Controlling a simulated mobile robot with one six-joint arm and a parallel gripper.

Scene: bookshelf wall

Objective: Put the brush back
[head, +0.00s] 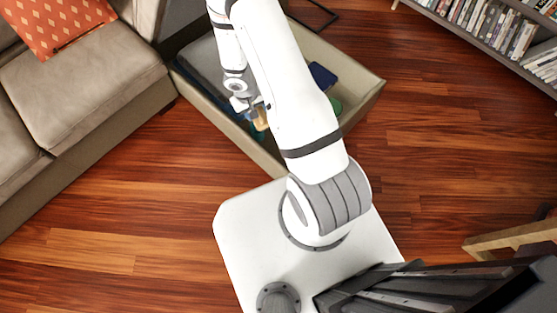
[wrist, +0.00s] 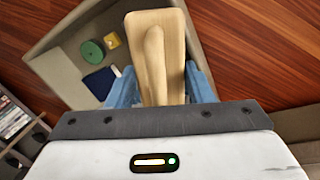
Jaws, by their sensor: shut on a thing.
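The brush (wrist: 165,55), of pale wood with a raised handle, is between the blue fingers of my gripper (wrist: 162,88) in the wrist view. My gripper is shut on it. In the head view a small tan part of the brush (head: 262,119) shows at my gripper (head: 254,109), partly hidden by my arm. My gripper is over the left part of a beige open box (head: 362,92). The box wall also shows in the wrist view (wrist: 62,72). I cannot tell how high the brush is above the box floor.
In the box are a green round thing (wrist: 92,52), a small yellow thing (wrist: 112,40) and a dark blue thing (wrist: 101,82). A beige sofa (head: 85,85) stands at the left. Bookshelves (head: 500,35) are at the upper right. Wooden floor right of the box is clear.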

